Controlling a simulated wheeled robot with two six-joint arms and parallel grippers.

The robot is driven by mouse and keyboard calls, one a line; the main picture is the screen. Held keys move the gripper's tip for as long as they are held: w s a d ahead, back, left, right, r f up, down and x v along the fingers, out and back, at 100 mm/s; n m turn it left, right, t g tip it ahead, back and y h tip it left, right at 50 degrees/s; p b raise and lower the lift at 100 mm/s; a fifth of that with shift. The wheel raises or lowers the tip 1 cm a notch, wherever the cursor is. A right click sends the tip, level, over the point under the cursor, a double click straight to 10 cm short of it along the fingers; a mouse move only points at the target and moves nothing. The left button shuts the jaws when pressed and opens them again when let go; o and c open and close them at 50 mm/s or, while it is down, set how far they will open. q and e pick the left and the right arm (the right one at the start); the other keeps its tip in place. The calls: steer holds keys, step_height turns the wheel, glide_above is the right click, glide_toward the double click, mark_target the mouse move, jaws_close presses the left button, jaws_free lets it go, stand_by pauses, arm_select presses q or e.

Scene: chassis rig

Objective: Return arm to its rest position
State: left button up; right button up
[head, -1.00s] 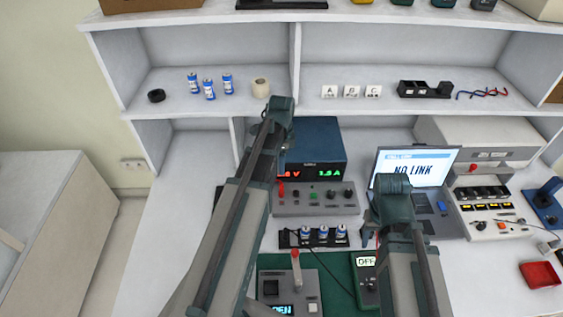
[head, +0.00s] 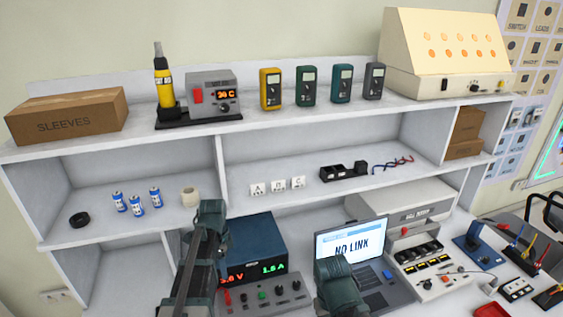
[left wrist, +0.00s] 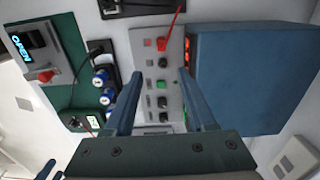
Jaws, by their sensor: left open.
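My left arm (head: 203,262) rises from the bottom of the head view, in front of the power supply's left side. Its jaws are hard to make out there. In the left wrist view my left gripper (left wrist: 158,76) is open, with two blue fingers apart and nothing between them. Beyond the fingers lies the control panel of the blue power supply (left wrist: 243,72), with knobs and a red plug. The power supply (head: 262,243) also shows in the head view. My right arm's end (head: 336,280) covers the laptop's lower left; its jaws are not visible.
The laptop (head: 350,243) reads NO LINK. The wrist view shows a green mat (left wrist: 60,92) with a device reading OPEN.

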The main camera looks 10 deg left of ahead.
arm_select(q)
steer(key=s+d+n, duration=0.4)
steer(key=s+d, duration=0.3)
steer(key=d, duration=0.4)
steer(key=s+d+n+y, duration=0.1)
steer(key=s+d+n, duration=0.3)
steer(key=s+d, duration=0.4)
steer(key=d, duration=0.2)
steer(key=shift+s+d+n, duration=0.2)
steer(key=shift+d+n, duration=0.2)
